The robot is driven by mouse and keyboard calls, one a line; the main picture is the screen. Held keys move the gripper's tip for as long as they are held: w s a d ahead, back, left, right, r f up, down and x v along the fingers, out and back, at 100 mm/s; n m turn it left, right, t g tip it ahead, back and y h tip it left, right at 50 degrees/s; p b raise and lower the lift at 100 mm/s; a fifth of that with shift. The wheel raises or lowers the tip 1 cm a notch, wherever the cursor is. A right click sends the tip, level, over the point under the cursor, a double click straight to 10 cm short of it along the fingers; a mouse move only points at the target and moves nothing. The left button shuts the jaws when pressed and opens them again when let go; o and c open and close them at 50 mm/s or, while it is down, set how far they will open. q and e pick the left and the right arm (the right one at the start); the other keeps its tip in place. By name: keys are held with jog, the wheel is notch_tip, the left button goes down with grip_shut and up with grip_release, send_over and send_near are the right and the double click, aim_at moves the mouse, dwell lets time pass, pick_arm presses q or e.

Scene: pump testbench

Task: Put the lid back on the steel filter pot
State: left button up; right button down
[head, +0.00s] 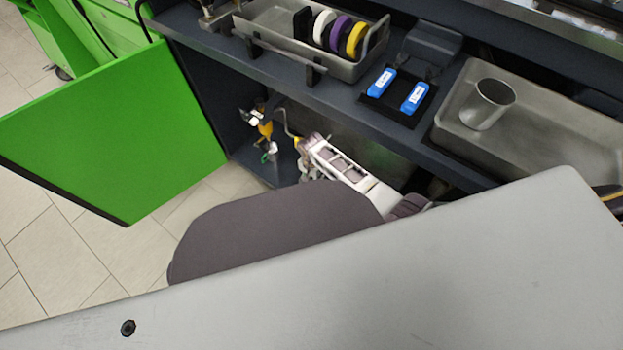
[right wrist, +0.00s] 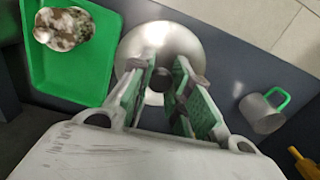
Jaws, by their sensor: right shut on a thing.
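In the right wrist view, my right gripper (right wrist: 163,82) reaches down over a round steel lid (right wrist: 183,40). Its two green-padded fingers are shut on the lid's dark knob in the middle. The lid hides what is under it, so I cannot tell whether it is on the filter pot or apart from it. In the head view the lid cannot be made out, as my right arm reaches into the dark space under the bench. My left gripper is in neither view.
A green tray (right wrist: 95,75) with a mottled brown-white lump (right wrist: 63,28) lies left of the lid. A steel mug (right wrist: 260,115) with a green handle stands right. Above, the bench holds a tray with coloured rings (head: 335,35) and a steel beaker (head: 487,104).

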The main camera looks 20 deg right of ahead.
jog(key=shift+p, duration=0.35)
dwell(0.6)
dwell(0.3)
jog(key=c, duration=1.3)
grip_release()
jog(key=shift+o, duration=0.2)
jog(key=o, duration=0.5)
